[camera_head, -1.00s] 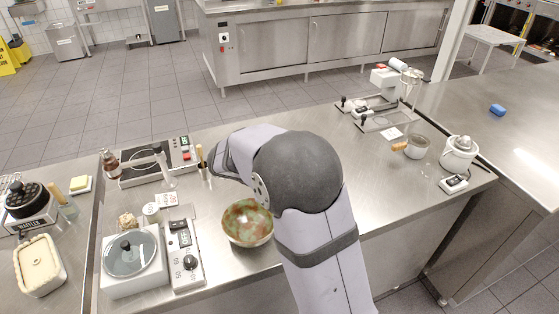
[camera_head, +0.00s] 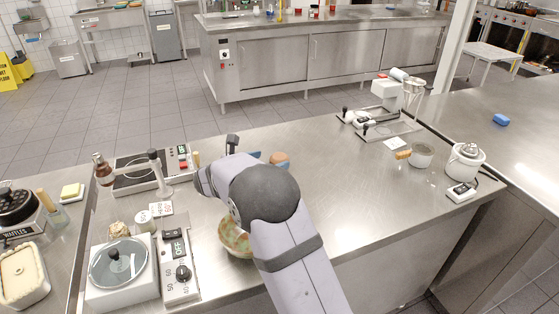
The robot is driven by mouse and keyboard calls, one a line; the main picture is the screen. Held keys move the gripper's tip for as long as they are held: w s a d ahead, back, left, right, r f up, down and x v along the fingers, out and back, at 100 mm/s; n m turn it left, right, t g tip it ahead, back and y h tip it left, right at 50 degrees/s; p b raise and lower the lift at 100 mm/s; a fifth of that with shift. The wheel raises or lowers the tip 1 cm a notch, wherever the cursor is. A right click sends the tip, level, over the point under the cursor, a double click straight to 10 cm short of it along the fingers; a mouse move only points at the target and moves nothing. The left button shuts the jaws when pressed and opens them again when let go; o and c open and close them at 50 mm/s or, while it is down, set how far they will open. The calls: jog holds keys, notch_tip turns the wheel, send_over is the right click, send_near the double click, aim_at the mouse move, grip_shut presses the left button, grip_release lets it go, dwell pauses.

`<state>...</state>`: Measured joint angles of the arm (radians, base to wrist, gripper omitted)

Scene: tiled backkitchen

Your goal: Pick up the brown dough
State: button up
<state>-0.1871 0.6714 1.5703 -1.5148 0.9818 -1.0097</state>
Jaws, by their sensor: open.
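A smooth, rounded brown lump (camera_head: 280,158), which looks like the brown dough, shows just beyond my arm on the steel worktop. My arm hides part of the area around it. A blue thing (camera_head: 254,155) lies directly left of it, mostly covered by the arm. My gripper cannot be made out; my arm's wrist bends left and away, and the end is hidden behind it. A small dark upright piece (camera_head: 232,143) stands above the wrist; I cannot tell whether it is part of my gripper.
A speckled green-brown bowl (camera_head: 234,240) sits beside my arm, partly covered. A white device with a glass lid (camera_head: 118,264) and a control box (camera_head: 180,268) stand left. A hotplate (camera_head: 140,172) and stand are behind. The worktop's middle right is clear.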

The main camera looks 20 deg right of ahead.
jog(key=shift+p+x, duration=0.85)
jog(key=shift+x, duration=1.75)
jog(key=shift+r, duration=0.15)
jog(key=c, duration=1.2)
